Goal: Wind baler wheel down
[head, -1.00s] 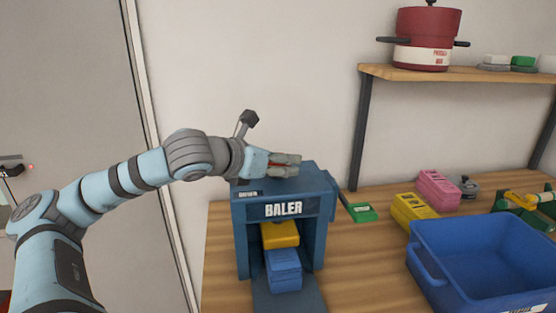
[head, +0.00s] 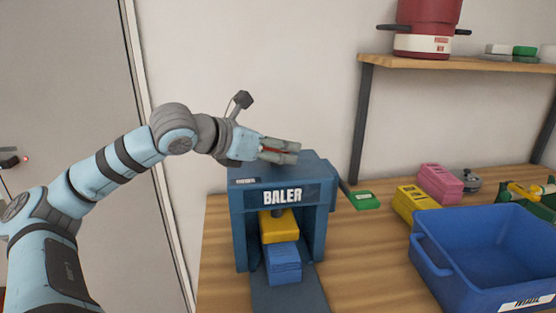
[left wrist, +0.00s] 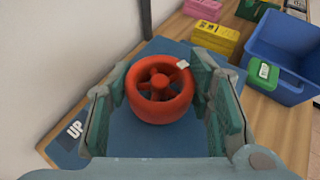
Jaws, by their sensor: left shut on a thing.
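The blue baler (head: 322,180) stands on the wooden table in the head view. A yellow block (head: 279,226) sits in its opening, just above a blue block (head: 284,264). My left gripper (head: 290,151) is over the baler's top. In the left wrist view the red spoked wheel (left wrist: 159,90) is between its fingers, with a small pale mark on its rim. The gripper is shut on this wheel, which the fingers mostly hide in the head view. A label "UP" (left wrist: 75,130) shows on the baler top. My right gripper is not in view.
A blue bin (head: 425,262) stands to the right. A green item (head: 364,200), a yellow block (head: 412,203) and a pink block (head: 440,183) lie behind and beside it. A shelf (head: 470,66) with a red pot (head: 428,25) is above. A wall is close behind the baler.

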